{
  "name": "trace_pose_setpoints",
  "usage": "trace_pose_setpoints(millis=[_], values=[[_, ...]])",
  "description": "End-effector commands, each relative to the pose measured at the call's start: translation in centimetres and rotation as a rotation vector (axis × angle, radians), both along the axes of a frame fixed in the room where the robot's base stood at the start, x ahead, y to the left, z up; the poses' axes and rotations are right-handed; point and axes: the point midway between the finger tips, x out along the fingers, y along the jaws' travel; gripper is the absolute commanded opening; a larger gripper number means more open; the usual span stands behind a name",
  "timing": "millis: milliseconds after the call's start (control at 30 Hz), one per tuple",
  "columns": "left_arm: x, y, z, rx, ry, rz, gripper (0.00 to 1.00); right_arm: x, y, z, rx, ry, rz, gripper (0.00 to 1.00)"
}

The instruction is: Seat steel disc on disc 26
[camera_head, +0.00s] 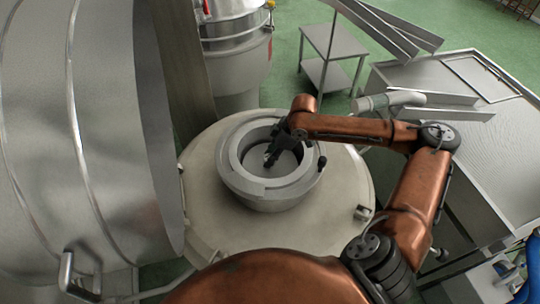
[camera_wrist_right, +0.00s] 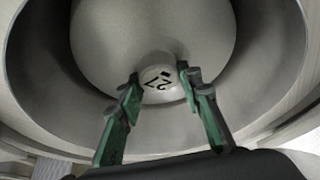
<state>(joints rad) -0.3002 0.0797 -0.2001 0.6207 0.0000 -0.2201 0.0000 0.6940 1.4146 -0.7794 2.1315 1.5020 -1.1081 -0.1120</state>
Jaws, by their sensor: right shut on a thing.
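The steel disc (camera_wrist_right: 205,35) is a plain round grey plate inside the round steel bowl (camera_head: 237,165). Its small central knob (camera_wrist_right: 158,78) carries the number 27, upside down in the wrist view. My right gripper (camera_head: 269,158) reaches down into the bowl from the upper right. In the right wrist view its green-padded fingers (camera_wrist_right: 160,90) are shut on the knob, one at each side. The disc (camera_head: 286,163) lies within the bowl wall, and I cannot tell how high it is. Disc 26 is not visible. My left gripper is not in view.
The bowl stands on a pale round top (camera_head: 340,200). A large steel drum (camera_head: 80,130) rises close on the left. A steel table (camera_head: 480,150) stands at the right, with a small trolley (camera_head: 335,45) behind. A dark knob (camera_head: 322,162) sticks out at the bowl's right.

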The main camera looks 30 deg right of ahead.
Motion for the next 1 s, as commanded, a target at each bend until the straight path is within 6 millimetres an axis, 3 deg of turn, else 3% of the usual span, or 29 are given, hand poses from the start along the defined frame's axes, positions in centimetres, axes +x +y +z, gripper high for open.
trace_pose_setpoints(millis=[67, 100, 367, 733, 1000], values=[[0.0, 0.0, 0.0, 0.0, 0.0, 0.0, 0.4, 0.1, 0.0, 0.0, 0.001, -0.002, 0.001, 0.0], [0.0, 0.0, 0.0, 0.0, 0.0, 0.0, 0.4, 0.1, 0.0, 0.0, 0.001, -0.002, 0.001, 0.34], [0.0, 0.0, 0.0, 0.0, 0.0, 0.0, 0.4, 0.0, 0.0, -0.1, 0.0, -0.001, 0.0, 0.52], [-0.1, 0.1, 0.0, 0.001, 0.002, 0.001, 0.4, -0.1, -0.2, 0.3, -0.001, 0.0, -0.001, 0.53], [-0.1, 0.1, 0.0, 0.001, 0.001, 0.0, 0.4, -1.0, -1.7, 4.6, -0.002, -0.003, -0.001, 0.53]])
